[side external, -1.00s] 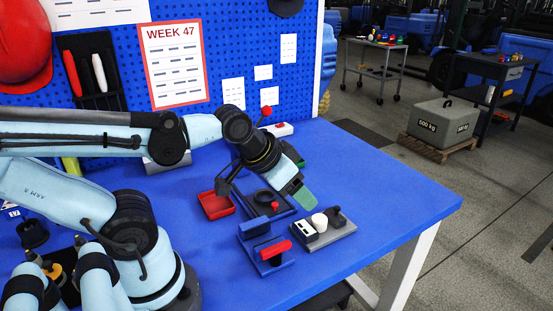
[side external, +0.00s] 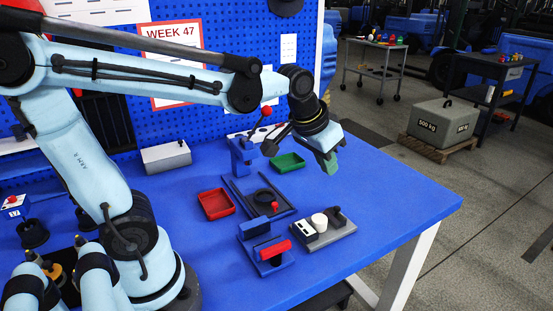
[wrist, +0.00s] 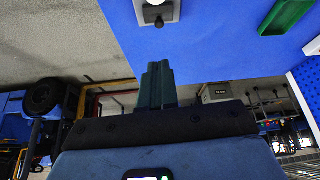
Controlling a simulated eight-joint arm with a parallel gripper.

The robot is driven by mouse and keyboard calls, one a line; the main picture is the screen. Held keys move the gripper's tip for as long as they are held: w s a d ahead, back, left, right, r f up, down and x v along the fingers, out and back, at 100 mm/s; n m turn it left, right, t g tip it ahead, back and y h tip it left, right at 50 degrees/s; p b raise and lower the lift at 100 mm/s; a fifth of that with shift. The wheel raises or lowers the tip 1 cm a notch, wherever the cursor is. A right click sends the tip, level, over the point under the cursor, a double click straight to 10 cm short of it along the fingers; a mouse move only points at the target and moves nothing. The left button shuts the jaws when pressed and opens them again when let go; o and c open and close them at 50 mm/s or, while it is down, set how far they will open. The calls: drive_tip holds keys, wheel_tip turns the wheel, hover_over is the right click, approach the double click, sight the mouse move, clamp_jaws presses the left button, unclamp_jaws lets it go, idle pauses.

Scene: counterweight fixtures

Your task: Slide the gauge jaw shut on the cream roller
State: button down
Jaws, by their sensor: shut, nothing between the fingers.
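The gauge is a small grey plate (side external: 340,232) on the blue table. On it the short cream roller (side external: 319,222) stands upright, with a black-and-white block (side external: 304,230) on its left and a dark jaw with a knob (side external: 338,215) on its right. I cannot tell whether the jaw touches the roller. In the wrist view the dark knob (wrist: 158,21) and part of the cream roller show at the top edge. My gripper (side external: 331,163) is above and behind the gauge, clear of it. Its green fingers (wrist: 158,68) are together and empty.
A blue fixture with a red handle (side external: 276,249) stands left of the gauge. Behind it are a dark tray with a red knob (side external: 275,206), a red tray (side external: 216,204), a green tray (side external: 288,163) and a blue stand (side external: 241,160). The table's right side is clear.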

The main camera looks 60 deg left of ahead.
drive_tip(key=g, duration=0.1)
hover_over(335, 214)
drive_tip(key=w, duration=0.1)
drive_tip(key=f, duration=0.1)
drive_tip(key=shift+n, duration=0.4)
drive_tip(key=x, duration=1)
drive_tip(key=shift+w+a+f, duration=0.2)
drive_tip(key=shift+w+a, duration=0.05)
drive_tip(key=shift+w, duration=0.2)
drive_tip(key=s, duration=0.2)
drive_tip(key=shift+s+d+f, duration=0.2)
drive_tip(key=shift+s+f, duration=0.15)
drive_tip(key=shift+s, duration=0.05)
drive_tip(key=shift+s+d+f, duration=0.1)
drive_tip(key=shift+s+f, duration=0.05)
drive_tip(key=shift+s, duration=0.4)
